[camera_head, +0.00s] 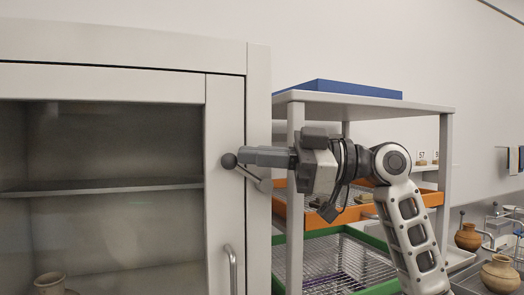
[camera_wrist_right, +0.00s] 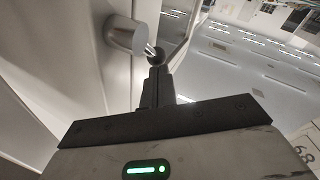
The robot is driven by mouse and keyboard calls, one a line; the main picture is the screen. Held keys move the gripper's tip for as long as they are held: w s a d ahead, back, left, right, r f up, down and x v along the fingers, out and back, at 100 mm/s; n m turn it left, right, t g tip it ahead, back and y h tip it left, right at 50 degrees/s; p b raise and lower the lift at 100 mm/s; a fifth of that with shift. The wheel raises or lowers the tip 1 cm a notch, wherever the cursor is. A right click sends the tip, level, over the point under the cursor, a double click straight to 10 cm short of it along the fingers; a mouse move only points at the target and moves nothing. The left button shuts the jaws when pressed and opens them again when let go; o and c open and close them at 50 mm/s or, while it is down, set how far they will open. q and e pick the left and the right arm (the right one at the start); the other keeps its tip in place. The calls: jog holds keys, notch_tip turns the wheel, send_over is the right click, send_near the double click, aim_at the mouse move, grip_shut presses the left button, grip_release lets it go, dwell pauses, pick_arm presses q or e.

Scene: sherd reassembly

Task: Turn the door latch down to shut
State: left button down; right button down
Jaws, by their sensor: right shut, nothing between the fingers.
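The door latch (camera_head: 250,174) is a short lever with a dark ball knob (camera_head: 229,160) on the right edge of the grey cabinet. In the head view the lever slants from the knob on the upper left down to the right. The right wrist view shows its round metal hub (camera_wrist_right: 125,35) and the ball knob (camera_wrist_right: 157,59). My right gripper (camera_head: 245,156) is shut and empty, its fingertips beside the knob; I cannot tell whether they touch it. The glazed cabinet door (camera_head: 223,190) looks flush with its frame. My left gripper is not in view.
A bar handle (camera_head: 231,268) is low on the door. A clay pot (camera_head: 50,284) stands inside the cabinet. Clay pots (camera_head: 500,275) stand farther right.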

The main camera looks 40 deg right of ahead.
aim_at(242, 170)
jog(key=shift+w+a+f, duration=0.15)
jog(key=shift+a+f, duration=0.25)
jog(key=shift+a, duration=0.25)
jog(key=shift+a+f+n+g+h, duration=0.3)
jog(key=shift+n+g+h, duration=0.15)
jog(key=shift+h, duration=0.25)
jog(key=shift+w+a+f, duration=0.1)
jog(key=shift+a+f, duration=0.05)
jog(key=shift+f, duration=0.05)
